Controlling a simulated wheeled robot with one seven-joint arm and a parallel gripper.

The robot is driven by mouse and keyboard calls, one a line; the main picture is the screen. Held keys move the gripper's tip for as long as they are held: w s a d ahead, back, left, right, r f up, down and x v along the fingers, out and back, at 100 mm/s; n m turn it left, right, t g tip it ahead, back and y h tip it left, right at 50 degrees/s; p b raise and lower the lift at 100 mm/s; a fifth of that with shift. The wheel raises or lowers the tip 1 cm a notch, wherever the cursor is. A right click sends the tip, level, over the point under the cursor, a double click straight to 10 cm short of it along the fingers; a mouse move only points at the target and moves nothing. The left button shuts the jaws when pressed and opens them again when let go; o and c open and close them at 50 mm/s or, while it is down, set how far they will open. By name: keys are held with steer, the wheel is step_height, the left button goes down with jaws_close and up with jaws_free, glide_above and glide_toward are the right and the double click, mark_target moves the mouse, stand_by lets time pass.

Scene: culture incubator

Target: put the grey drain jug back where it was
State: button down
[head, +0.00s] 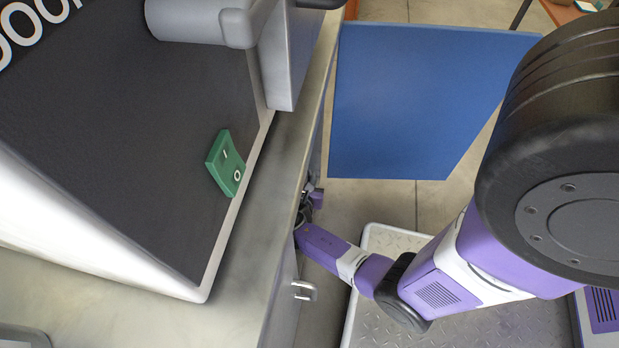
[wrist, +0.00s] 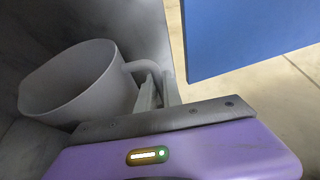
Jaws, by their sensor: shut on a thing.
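The grey drain jug (wrist: 68,88) shows at the left of the wrist view, its open mouth facing the camera and its handle (wrist: 145,66) to the right. My gripper (wrist: 156,88) is shut on the handle. The jug is inside or against a grey space with walls behind and left of it; I cannot tell whether its base touches a surface. In the head view my gripper (head: 312,198) is at the bench's front side, below the top edge. The jug is hidden there by the bench.
A blue panel (head: 415,100) stands out in front of the bench, also close right of my gripper in the wrist view (wrist: 250,35). The metal bench top (head: 245,290) carries a dark-fronted machine (head: 120,130) with a green switch (head: 226,163). A metal handle (head: 304,290) juts from the bench front.

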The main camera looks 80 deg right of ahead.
steer(key=c, duration=1.5)
jaws_free()
steer(key=shift+f, duration=0.1)
steer(key=shift+r, duration=0.3)
steer(key=p+v, duration=0.4)
steer(key=v, duration=0.3)
steer(key=shift+a, duration=0.2)
